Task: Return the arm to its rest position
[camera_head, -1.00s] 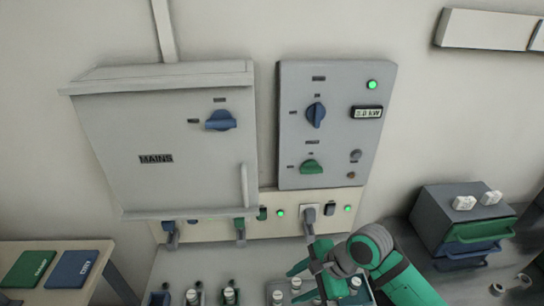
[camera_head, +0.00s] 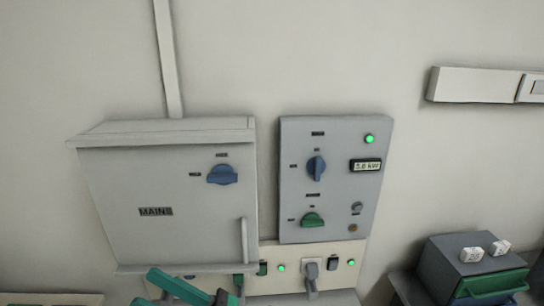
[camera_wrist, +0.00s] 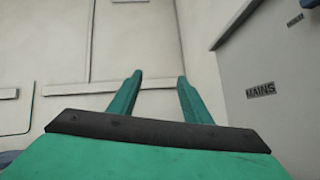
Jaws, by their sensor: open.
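My gripper (camera_wrist: 160,88) shows in the wrist view with its two green fingers apart and nothing between them. In the head view, part of my green gripper (camera_head: 185,288) shows at the bottom edge, in front of the lower part of the grey MAINS box (camera_head: 190,235). The rest of my arm is out of that view. In the wrist view the MAINS box (camera_wrist: 275,120) stands to the right of the fingers, apart from them.
Right of the MAINS box hangs a control panel (camera_head: 335,215) with a blue knob, a green knob and a lit green lamp. Below runs a socket strip (camera_head: 330,281) with a plug. A dark drawer unit (camera_head: 450,265) stands at lower right.

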